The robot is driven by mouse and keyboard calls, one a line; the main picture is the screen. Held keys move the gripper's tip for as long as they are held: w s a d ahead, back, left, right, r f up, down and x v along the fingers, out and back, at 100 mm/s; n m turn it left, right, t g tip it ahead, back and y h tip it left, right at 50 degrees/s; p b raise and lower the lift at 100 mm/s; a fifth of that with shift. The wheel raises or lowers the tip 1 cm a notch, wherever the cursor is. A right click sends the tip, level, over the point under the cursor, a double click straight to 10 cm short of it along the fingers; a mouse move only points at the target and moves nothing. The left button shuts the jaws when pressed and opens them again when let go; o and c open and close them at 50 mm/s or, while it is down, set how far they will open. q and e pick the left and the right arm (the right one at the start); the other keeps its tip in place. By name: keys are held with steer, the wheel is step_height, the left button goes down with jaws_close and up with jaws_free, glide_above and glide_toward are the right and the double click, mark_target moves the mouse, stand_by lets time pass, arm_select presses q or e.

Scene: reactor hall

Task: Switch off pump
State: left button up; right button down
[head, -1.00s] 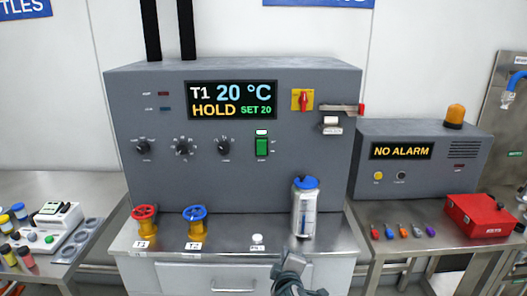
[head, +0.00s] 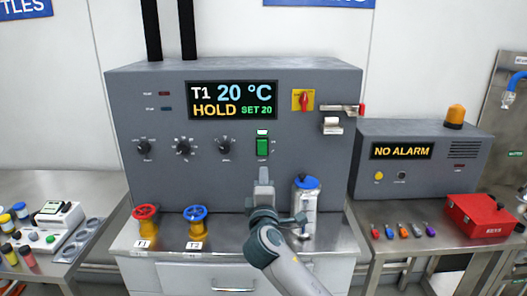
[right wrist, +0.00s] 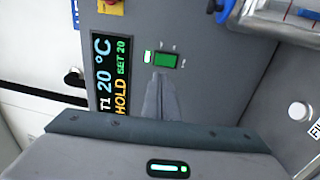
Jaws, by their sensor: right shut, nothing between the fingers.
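The green rocker switch (head: 262,146) sits on the front of the grey control cabinet (head: 150,100), with a lit indicator (head: 262,132) just above it. I take it for the pump switch; its small label is not readable. My right gripper (head: 263,172) is shut and empty, with its fingertips just below the switch in the head view. In the right wrist view the fingertips (right wrist: 158,80) point at the green switch (right wrist: 166,60) and the lit indicator (right wrist: 148,57). A small gap shows in the picture; I cannot tell the depth. My left gripper is not in view.
A blue-lidded canister (head: 305,210) stands close to the right of my right gripper. Red (head: 146,214) and blue (head: 195,216) valve wheels stand to the left on the steel ledge. Knobs (head: 224,146) and a red-yellow rotary switch (head: 303,100) surround the green switch.

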steer(key=p, duration=0.4)
glide_toward(264, 145)
steer(key=w, duration=0.4)
steer(key=shift+w+a+r, duration=0.1)
steer(key=shift+w+r, duration=0.05)
steer(key=shift+r, duration=0.25)
steer(key=shift+w+p, duration=0.45)
steer(key=shift+w, duration=0.55)
steer(key=shift+w+b, duration=0.15)
steer(key=shift+b, duration=0.3)
steer(key=shift+r, duration=0.1)
